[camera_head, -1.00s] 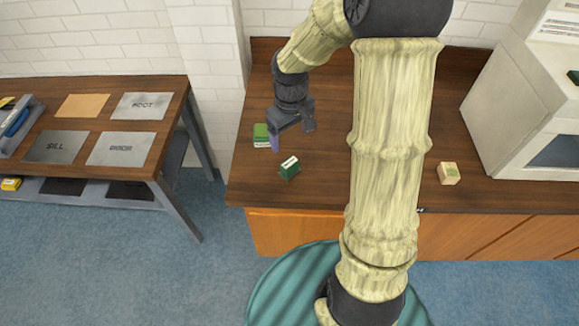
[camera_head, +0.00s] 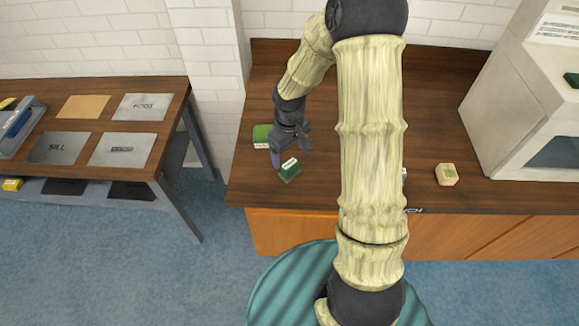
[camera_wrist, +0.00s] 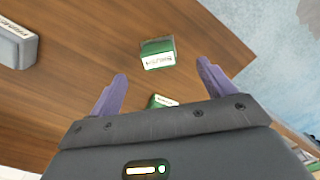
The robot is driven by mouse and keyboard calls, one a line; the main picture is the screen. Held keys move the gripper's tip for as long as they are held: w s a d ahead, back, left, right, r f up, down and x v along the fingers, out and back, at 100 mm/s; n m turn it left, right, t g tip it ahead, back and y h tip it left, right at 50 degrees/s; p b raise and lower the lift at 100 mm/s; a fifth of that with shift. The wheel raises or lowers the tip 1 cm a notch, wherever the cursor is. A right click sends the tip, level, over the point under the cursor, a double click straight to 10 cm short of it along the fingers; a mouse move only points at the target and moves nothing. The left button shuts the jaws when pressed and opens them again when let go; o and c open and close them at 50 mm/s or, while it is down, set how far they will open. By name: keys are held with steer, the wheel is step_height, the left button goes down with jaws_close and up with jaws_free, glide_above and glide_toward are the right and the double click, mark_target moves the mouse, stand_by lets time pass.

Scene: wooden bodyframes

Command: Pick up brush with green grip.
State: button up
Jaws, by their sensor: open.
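Two small green-topped items with pale labels lie on the brown wooden counter. One dark green item (camera_head: 289,170) is nearer the front edge; it seems to be the labelled green one (camera_wrist: 157,52) beyond my fingertips in the wrist view. The other green item (camera_head: 262,135) lies behind and to the left; a green piece (camera_wrist: 160,101) shows between my fingers, partly hidden by the gripper body. I cannot tell which is the brush, and no bristles show. My gripper (camera_head: 290,150) is open and empty, low over the counter by these items; its purple fingers (camera_wrist: 161,72) are spread.
A beige block (camera_head: 447,174) and a pale machine (camera_head: 540,100) are to the right on the counter (camera_head: 320,195). A grey labelled block (camera_wrist: 14,46) shows at left in the wrist view. A table with labelled plates (camera_head: 122,150) stands left. A white wall is behind.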

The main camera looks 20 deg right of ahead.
mark_target(290, 164)
step_height(290, 164, down, 5)
steer(key=shift+r+p, duration=0.2)
steer(key=shift+p, duration=0.1)
steer(key=shift+d+f+p, duration=0.15)
steer(key=shift+f+p, duration=0.8)
steer(key=shift+f, duration=1.6)
steer(key=c, duration=1.2)
steer(key=shift+o, duration=0.2)
